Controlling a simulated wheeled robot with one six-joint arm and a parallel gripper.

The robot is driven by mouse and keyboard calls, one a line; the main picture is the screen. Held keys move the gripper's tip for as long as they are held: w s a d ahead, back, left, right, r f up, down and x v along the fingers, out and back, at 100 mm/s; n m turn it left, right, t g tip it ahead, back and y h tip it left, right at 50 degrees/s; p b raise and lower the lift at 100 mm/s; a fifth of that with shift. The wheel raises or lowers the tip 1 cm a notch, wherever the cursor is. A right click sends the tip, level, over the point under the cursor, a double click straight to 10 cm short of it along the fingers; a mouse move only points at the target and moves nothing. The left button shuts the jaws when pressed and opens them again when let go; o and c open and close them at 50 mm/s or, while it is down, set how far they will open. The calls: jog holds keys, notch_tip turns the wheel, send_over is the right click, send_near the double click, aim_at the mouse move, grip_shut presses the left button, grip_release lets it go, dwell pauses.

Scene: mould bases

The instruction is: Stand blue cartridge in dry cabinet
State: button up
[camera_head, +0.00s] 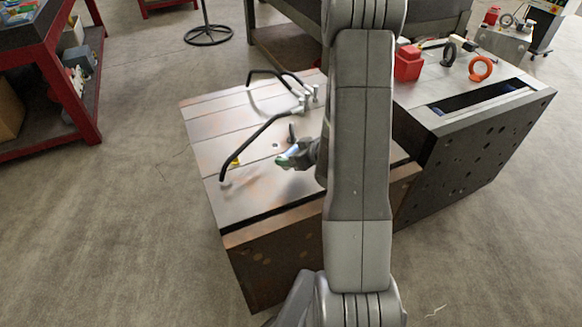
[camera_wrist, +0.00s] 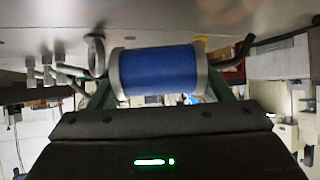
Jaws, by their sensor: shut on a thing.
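My gripper (camera_head: 287,158) is over the near left metal block in the head view, with its green fingertips pointing left. In the wrist view my gripper (camera_wrist: 160,82) is shut on the blue cartridge (camera_wrist: 158,70), a blue cylinder with grey end caps. The cartridge lies crosswise between the two green fingers. In the head view only a small pale blue patch shows at the fingertips, and my arm hides part of the area. I cannot make out a dry cabinet for certain in either view.
The block's top (camera_head: 205,125) carries a black bent hose (camera_head: 250,143), metal posts and a small yellow piece (camera_head: 235,162). A second block (camera_head: 470,150) at right bears a red block (camera_head: 408,63) and an orange ring (camera_head: 480,68). A red shelf (camera_head: 85,140) stands left; floor between is clear.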

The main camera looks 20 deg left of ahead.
aim_at(293, 175)
jog(key=shift+f, duration=2.6)
jog(key=shift+f, duration=0.15)
jog(key=o, duration=1.1)
jog(key=shift+o, duration=0.2)
